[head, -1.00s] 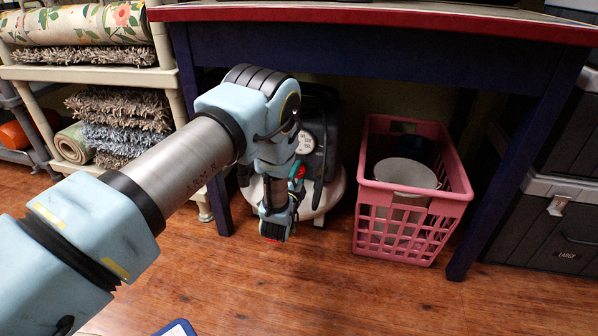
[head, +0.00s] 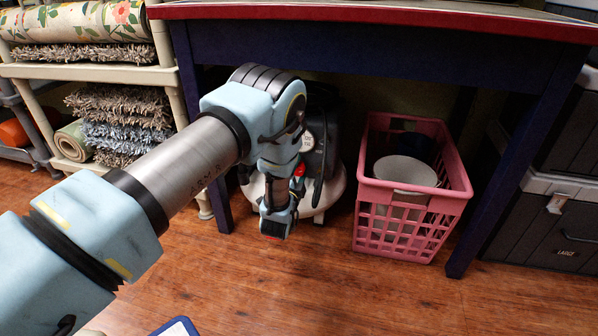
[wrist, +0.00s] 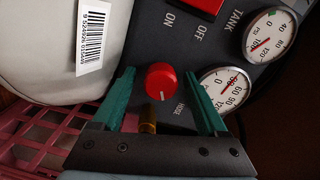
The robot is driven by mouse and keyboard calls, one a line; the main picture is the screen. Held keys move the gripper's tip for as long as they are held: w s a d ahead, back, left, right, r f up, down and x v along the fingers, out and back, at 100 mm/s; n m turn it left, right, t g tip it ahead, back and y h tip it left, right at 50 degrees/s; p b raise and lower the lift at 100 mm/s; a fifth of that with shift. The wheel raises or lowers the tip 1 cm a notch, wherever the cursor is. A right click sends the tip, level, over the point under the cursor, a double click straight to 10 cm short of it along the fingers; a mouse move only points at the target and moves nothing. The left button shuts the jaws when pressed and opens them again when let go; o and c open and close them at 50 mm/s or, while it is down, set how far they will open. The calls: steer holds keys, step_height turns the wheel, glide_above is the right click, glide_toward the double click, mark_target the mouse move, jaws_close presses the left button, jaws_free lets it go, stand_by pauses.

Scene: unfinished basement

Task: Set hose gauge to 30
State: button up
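The air compressor (head: 336,190) stands under the table, partly hidden by my arm. In the wrist view its dark panel carries a red round knob (wrist: 161,74) with a light pointer mark, beside the word HOSE. The hose gauge (wrist: 228,82) is a white dial right of the knob, partly covered by my right finger; I cannot read its needle for certain. The tank gauge (wrist: 270,34) is above it. My gripper (wrist: 159,82) is open, with its green fingers on either side of the knob and visible gaps between. In the head view the fingers are mostly hidden.
A red power switch (wrist: 204,6) marked ON and OFF is at the panel's top. A pink basket (head: 408,215) stands right of the compressor. The table (head: 370,55) spans above, its left leg (head: 216,190) near my arm. Open wooden floor lies in front.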

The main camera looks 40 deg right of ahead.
steer(key=shift+a, duration=0.1)
steer(key=p+v, duration=0.3)
steer(key=v, duration=0.7)
steer(key=shift+s+a+p, duration=0.15)
steer(key=shift+a+p, duration=0.1)
steer(key=shift+p, duration=0.1)
steer(key=shift+s+a, duration=0.1)
